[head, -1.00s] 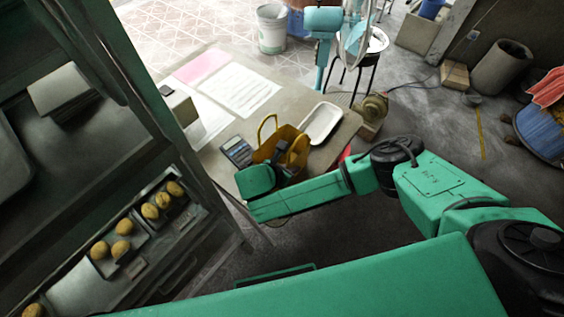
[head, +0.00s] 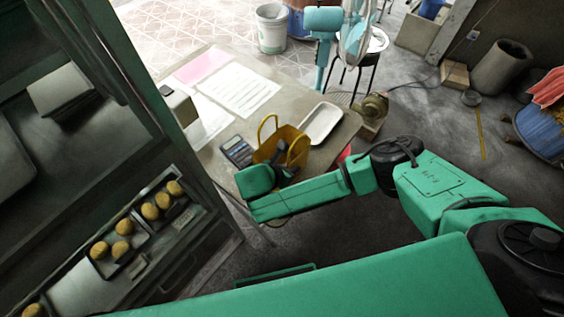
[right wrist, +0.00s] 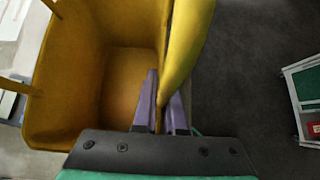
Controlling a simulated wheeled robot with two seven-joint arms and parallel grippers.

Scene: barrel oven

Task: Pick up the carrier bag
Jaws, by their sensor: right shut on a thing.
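The carrier bag (head: 268,150) is yellow with upright loop handles and an open top. It stands on the table in the head view, at the near edge, partly hidden by my right gripper (head: 280,172). In the right wrist view the bag (right wrist: 75,75) fills the left and middle, and I look down into its empty inside. My right gripper (right wrist: 160,105) is shut on the bag's near side, with one finger inside and one outside. Whether the bag's base touches the table is hidden. My left gripper is not in view.
The table (head: 300,112) also holds a calculator (head: 237,151) left of the bag, a white tray (head: 322,123) to its right and papers (head: 236,90) behind. An oven rack with several buns (head: 150,211) stands at left. A fan (head: 355,35) stands beyond the table.

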